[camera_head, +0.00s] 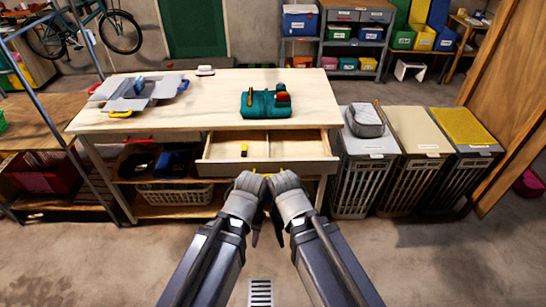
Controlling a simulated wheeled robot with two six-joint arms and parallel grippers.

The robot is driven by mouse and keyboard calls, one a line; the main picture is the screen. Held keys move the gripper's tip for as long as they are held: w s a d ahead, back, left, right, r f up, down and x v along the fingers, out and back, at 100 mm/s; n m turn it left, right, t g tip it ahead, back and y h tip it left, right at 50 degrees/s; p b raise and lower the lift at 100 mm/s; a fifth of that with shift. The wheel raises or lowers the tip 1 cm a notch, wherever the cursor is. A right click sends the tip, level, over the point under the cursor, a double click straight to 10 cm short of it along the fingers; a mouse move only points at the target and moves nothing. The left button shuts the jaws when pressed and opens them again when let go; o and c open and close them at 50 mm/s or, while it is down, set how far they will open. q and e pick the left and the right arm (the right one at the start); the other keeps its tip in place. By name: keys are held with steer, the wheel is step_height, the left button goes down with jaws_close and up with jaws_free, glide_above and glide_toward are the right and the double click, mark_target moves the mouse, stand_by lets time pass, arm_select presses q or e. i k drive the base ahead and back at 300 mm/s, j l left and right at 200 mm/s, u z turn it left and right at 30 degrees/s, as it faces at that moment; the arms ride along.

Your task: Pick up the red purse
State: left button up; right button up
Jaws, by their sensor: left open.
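I cannot clearly make out a red purse. A small red item (282,91) lies at the right end of a teal bundle (262,105) on the wooden workbench (190,115); it is too small to identify. My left gripper (256,236) and my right gripper (279,232) are close together in front of the bench's drawer, pointing down. Both are clear of these red things. The wrists hide much of the fingers, and I see nothing held.
The bench drawer (222,167) is pulled out, with a small yellow item in it. Several lidded hampers (357,185) stand to the right, a grey bag (365,122) on one. A wooden panel (510,100) bounds the right side. The floor in front is mostly clear.

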mark_target(282, 97)
steer(key=i+l+z, duration=0.45)
steer(key=i+l, duration=0.8)
